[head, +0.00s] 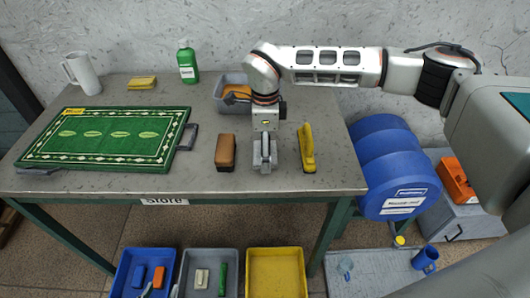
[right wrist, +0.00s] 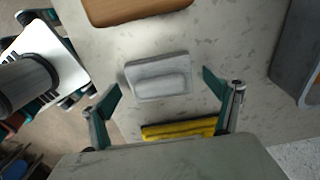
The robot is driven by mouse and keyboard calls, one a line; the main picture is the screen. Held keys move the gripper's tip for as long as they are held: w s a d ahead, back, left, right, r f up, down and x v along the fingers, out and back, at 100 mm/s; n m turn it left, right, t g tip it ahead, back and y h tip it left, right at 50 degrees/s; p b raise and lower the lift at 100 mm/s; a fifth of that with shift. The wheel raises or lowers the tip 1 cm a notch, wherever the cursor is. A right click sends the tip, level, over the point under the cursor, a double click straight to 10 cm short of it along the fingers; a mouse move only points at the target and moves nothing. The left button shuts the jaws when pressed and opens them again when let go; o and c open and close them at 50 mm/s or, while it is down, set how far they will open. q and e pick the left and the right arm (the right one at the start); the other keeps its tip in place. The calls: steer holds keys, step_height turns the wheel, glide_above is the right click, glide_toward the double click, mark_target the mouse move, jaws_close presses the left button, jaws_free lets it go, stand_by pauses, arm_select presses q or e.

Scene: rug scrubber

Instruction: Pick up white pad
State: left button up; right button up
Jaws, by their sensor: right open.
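The white pad (right wrist: 158,78) is a pale block with a raised handle, lying on the grey table between the brown and yellow brushes. It sits between and ahead of the spread fingers of my right gripper (right wrist: 165,100), which is open and does not touch it. In the head view my right gripper (head: 264,163) points down over that spot and mostly hides the pad. At the bottom edge of the head view the tips of my left gripper (head: 160,291) show apart and empty, low in front of the table.
A brown brush (head: 225,152) stands left of the right gripper and a yellow brush (head: 306,148) right of it. A grey bin (head: 222,98) is behind. A green rug (head: 105,137) covers the table's left. Blue, grey and yellow trays (head: 275,252) stand below in front.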

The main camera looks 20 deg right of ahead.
steer(key=c, duration=1.2)
steer(key=shift+r, duration=0.15)
step_height(320, 180, up, 20)
steer(key=o, duration=0.3)
steer(key=c, duration=0.5)
